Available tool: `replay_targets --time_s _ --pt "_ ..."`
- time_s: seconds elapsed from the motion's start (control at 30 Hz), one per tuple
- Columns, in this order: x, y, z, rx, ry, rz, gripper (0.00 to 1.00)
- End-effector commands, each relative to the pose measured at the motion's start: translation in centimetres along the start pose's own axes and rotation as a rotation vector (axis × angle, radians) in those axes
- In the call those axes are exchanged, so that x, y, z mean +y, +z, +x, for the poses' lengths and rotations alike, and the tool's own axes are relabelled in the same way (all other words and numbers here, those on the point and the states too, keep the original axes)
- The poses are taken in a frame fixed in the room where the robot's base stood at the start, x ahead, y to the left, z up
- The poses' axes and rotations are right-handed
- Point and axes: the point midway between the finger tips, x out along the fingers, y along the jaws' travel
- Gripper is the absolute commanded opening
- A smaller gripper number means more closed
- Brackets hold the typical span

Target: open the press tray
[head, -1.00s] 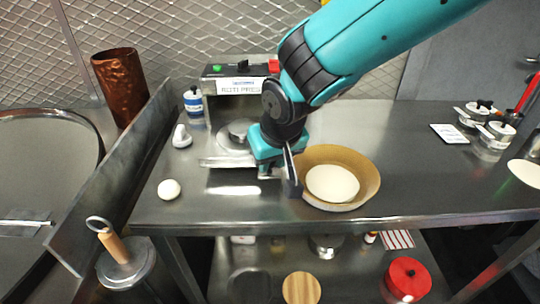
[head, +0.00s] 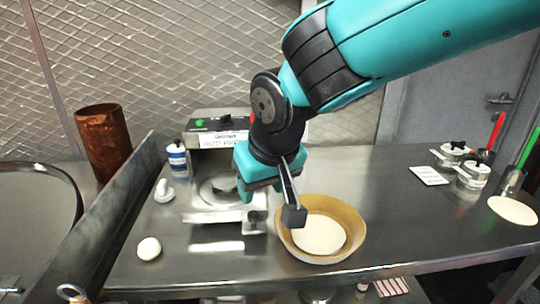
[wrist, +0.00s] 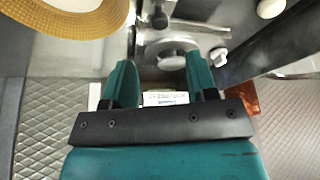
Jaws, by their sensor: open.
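The roti press (head: 222,132) is a steel box with a dark top and a white label, at the back of the counter. Its steel press tray (head: 205,215) sticks out in front, with a round plate (head: 218,190) above it. A small dark knob-like block (head: 254,222) is at the tray's front right corner. It also shows in the wrist view (wrist: 160,19). My gripper (head: 258,192) is above the tray's right side, apart from the block as far as I can tell. In the wrist view the two teal fingers (wrist: 160,75) are spread and empty, with the press label beyond them.
A tan bowl with a dough disc (head: 320,235) stands just right of the tray. A dough ball (head: 149,248) and a white scoop-like item (head: 164,191) are to the left. A blue-labelled bottle (head: 178,160) stands beside the press. Counter right of the bowl is mostly clear.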

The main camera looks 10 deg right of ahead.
Motion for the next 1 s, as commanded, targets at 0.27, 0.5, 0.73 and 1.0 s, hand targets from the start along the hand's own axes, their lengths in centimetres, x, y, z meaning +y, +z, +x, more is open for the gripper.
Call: replay_targets --time_s 0.27,0.5,0.73,1.0 --pt "0.0 -0.1 -6.1 0.004 -0.002 -0.001 0.53" --pt "0.0 0.0 -7.9 0.001 0.000 0.000 0.53" --pt "0.0 0.0 -8.0 0.001 0.000 0.000 0.53" --pt "3.4 4.8 -8.5 -0.089 -0.076 -0.061 0.53"
